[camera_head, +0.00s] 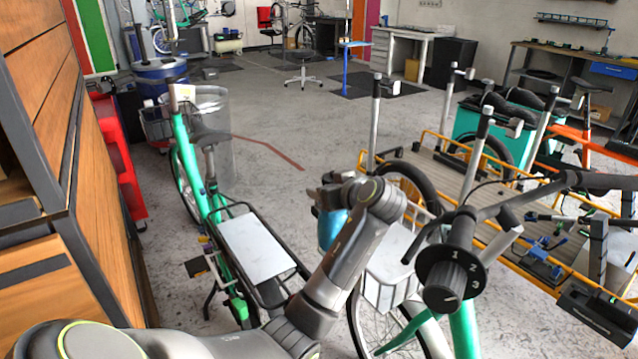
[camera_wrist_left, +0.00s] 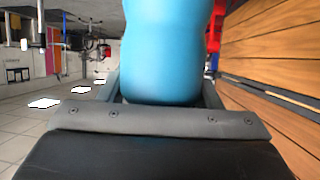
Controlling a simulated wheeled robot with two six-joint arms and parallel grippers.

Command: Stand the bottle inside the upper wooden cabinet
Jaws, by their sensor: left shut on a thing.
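A blue bottle (camera_head: 331,229) is held by my left gripper (camera_head: 332,194) near the middle of the head view, above the floor and bikes. My arm hides part of it. In the left wrist view the blue bottle (camera_wrist_left: 165,50) fills the space between the two fingers (camera_wrist_left: 160,92), and its top is cut off by the frame. The wooden cabinet (camera_head: 45,85) stands at the far left of the head view, with dark metal framing and an open part at its left edge. The gripper and bottle are well to the right of it. My right gripper is not in view.
A green bike (camera_head: 190,165) with a rear rack stands between the cabinet and my arm. A handlebar with a numbered dial (camera_head: 452,270) is close at right. A yellow-railed cargo bike (camera_head: 480,185) is behind it. Open floor (camera_head: 285,120) lies beyond.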

